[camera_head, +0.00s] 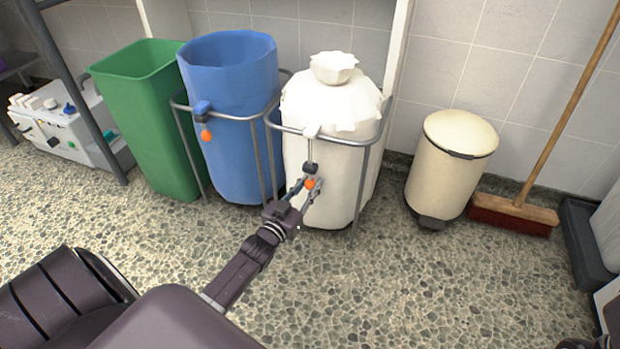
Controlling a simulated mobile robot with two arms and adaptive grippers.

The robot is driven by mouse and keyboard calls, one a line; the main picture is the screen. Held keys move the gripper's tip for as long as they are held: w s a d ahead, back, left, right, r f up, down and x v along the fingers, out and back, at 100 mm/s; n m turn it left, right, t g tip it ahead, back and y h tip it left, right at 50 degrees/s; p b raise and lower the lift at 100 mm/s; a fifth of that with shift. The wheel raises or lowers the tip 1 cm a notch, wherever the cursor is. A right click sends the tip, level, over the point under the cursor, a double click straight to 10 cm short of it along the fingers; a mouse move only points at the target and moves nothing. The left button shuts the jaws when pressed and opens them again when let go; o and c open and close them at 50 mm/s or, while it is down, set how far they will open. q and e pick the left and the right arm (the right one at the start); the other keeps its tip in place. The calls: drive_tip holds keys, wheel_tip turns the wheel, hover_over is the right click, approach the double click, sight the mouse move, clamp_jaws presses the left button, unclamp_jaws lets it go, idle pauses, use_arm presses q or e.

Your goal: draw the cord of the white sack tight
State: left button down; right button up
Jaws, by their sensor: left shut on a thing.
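The white sack (326,180) stands upright in a grey metal frame (360,190). Its top is gathered into a narrow neck with a small ruffled tuft (334,67) above it. A cord (309,150) runs down the sack's front from a white fitting (311,131) to a dark piece (310,169) and an orange ball (310,184). My left gripper (304,184) is at the front of the sack, shut at the cord's lower end by the orange ball. The exact grip point is too small to tell.
A blue sack (232,110) with its mouth open stands in a similar frame to the left, beside a green bin (150,120). A cream pedal bin (449,165) and a broom (515,215) stand to the right. The pebbled floor (400,290) in front is clear.

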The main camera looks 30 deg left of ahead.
use_arm(q)
drive_tip(key=shift+f, duration=0.35)
drive_tip(key=c, duration=1.7)
unclamp_jaws()
drive_tip(key=s, duration=0.8)
drive_tip(key=s+d, duration=0.1)
drive_tip(key=s, duration=0.3)
